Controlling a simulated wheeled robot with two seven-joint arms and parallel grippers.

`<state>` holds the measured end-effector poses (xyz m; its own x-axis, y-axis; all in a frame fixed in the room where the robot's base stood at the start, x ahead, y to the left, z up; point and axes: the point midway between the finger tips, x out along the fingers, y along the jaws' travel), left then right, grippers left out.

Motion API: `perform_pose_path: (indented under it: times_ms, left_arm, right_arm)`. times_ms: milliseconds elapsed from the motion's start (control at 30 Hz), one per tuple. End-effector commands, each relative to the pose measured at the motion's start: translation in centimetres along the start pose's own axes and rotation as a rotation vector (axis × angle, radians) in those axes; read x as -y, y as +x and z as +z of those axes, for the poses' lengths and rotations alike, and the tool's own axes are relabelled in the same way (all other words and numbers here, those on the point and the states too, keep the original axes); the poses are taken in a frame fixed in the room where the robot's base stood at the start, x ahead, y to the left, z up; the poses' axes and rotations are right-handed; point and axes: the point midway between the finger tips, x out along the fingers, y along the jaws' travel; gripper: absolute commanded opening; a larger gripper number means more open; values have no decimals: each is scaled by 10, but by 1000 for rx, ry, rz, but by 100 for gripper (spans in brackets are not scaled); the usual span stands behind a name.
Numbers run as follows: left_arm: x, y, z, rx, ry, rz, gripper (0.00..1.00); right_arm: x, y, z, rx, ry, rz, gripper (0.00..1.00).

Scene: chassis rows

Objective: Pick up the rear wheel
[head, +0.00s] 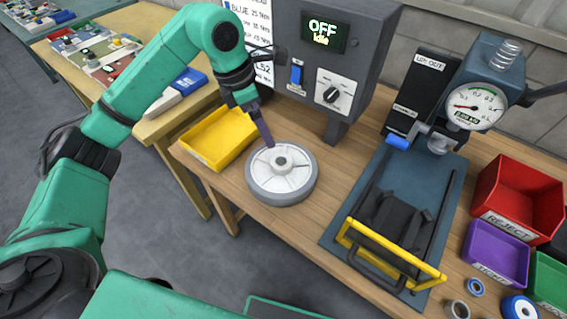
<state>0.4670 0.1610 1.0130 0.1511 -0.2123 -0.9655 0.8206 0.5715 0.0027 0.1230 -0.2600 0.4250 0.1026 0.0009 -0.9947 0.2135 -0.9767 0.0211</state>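The wheel (258,187), grey-rimmed with a pale hub, lies flat on the wooden bench near its front left edge. My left gripper (268,142) points down, with its dark purple fingertip at the wheel's far side, close to the hub. Whether it touches the wheel cannot be told. The fingers are seen edge-on, so their gap is hidden. My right gripper is not in view.
A yellow tray (222,138) sits left of the wheel. Behind stands a grey control box (372,50) reading "OFF Idle". To the right is a press with a gauge (474,106) and yellow-handled fixture (395,256). Red (519,198) and purple (497,252) bins stand far right.

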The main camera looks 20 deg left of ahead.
Motion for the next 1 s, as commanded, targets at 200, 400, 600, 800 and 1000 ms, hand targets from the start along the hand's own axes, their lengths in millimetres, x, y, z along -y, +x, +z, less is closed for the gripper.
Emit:
perform_pose_path:
  times_ms: [200, 400, 600, 800, 1000]
  left_arm:
    - [4, 54, 1, 0, 2, -10, 100]
    - [4, 83, 2, 4, 3, -9, 100]
    - [8, 121, 1, 5, 3, -11, 100]
    - [7, 132, 1, 6, 4, -6, 100]
    - [7, 131, 1, 7, 3, -6, 50]
  right_arm:
    - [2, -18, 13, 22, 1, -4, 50]
    - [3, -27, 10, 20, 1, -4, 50]
    - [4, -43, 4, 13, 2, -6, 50]
    - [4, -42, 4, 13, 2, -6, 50]
    - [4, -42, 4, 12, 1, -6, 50]
